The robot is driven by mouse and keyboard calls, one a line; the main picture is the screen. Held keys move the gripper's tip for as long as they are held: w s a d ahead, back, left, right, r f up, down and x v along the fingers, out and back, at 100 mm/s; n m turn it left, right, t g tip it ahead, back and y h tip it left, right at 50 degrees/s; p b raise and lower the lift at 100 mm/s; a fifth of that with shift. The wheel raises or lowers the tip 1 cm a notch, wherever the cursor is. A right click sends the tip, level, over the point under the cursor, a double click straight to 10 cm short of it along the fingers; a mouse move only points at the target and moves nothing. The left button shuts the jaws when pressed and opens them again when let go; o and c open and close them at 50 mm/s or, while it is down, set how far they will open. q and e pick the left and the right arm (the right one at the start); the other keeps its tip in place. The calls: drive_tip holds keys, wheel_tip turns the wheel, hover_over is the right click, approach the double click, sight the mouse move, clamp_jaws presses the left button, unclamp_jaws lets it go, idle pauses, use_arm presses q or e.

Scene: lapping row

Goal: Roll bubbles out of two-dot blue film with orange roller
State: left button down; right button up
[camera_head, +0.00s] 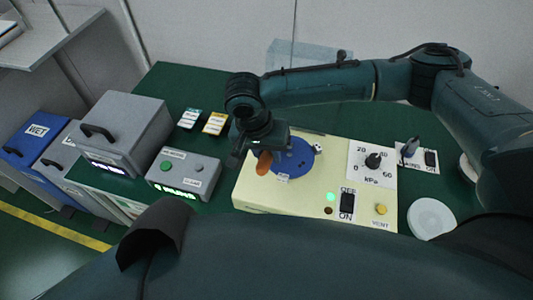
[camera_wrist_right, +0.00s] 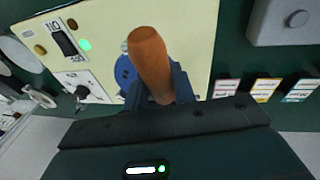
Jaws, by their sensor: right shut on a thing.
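The blue round film (camera_head: 295,160) lies on the cream machine top, and part of it also shows in the right wrist view (camera_wrist_right: 124,72). Its dots are too small to make out clearly. My right gripper (camera_head: 262,148) is over the left part of the film, shut on the orange roller (camera_head: 264,163). In the right wrist view the roller's orange handle (camera_wrist_right: 150,62) sticks up between the fingers (camera_wrist_right: 160,90). The roller's working end is hidden, so I cannot tell whether it touches the film. My left gripper is not in view.
The cream machine (camera_head: 250,196) has a kPa dial (camera_head: 373,160), an OFF/ON switch (camera_head: 347,203), a lit green lamp (camera_head: 331,197) and a yellow vent button (camera_head: 381,210). A grey button box (camera_head: 184,174) and small cards (camera_head: 214,124) lie left. A white disc (camera_head: 431,218) is right.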

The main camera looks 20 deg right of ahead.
sight(262, 161)
drive_tip(key=shift+w+d, duration=0.3)
drive_tip(key=shift+w+d+p, duration=0.45)
drive_tip(key=shift+w+p, duration=0.05)
drive_tip(key=shift+w, duration=0.25)
drive_tip(key=shift+s+a+p, duration=0.3)
drive_tip(key=shift+s+a, duration=0.2)
drive_tip(key=shift+s, duration=0.3)
drive_tip(key=shift+f, duration=0.1)
drive_tip(key=shift+s+a, duration=0.1)
drive_tip(key=shift+s, duration=0.05)
drive_tip(key=shift+s+a+r, duration=0.1)
drive_tip(key=shift+s+a, duration=0.4)
drive_tip(key=shift+s, duration=0.2)
drive_tip(key=shift+s+a+r, duration=0.1)
drive_tip(key=shift+s+a, duration=0.35)
drive_tip(key=shift+s, duration=0.2)
drive_tip(key=shift+s, duration=0.1)
